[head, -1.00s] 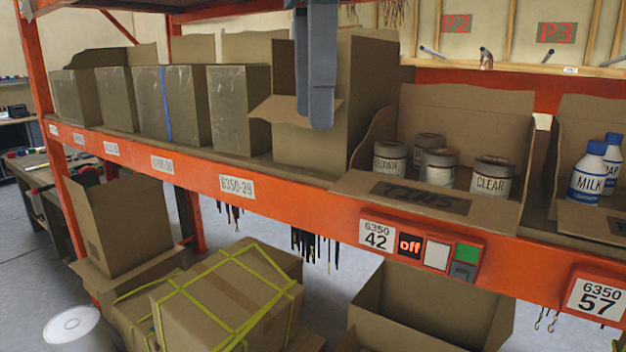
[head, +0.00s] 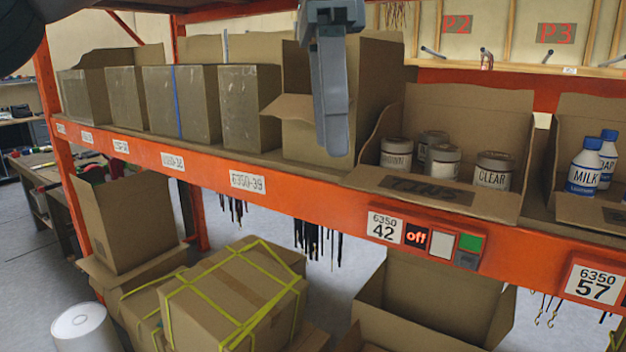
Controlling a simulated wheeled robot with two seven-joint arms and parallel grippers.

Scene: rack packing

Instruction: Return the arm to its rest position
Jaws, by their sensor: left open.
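My left gripper (head: 332,150) hangs down from the top middle of the head view, in front of the open cardboard box (head: 300,149) above the 6350-39 label. Its grey fingers are empty; they overlap each other from this angle. A dark part of my arm shows in the top left corner. My right gripper is not in the picture.
An orange rack shelf (head: 300,199) crosses the view. It bears several boxes, a box of cans (head: 441,163) and a box of milk bottles (head: 588,167). Below are a strapped carton (head: 240,292) and an open empty box (head: 433,300).

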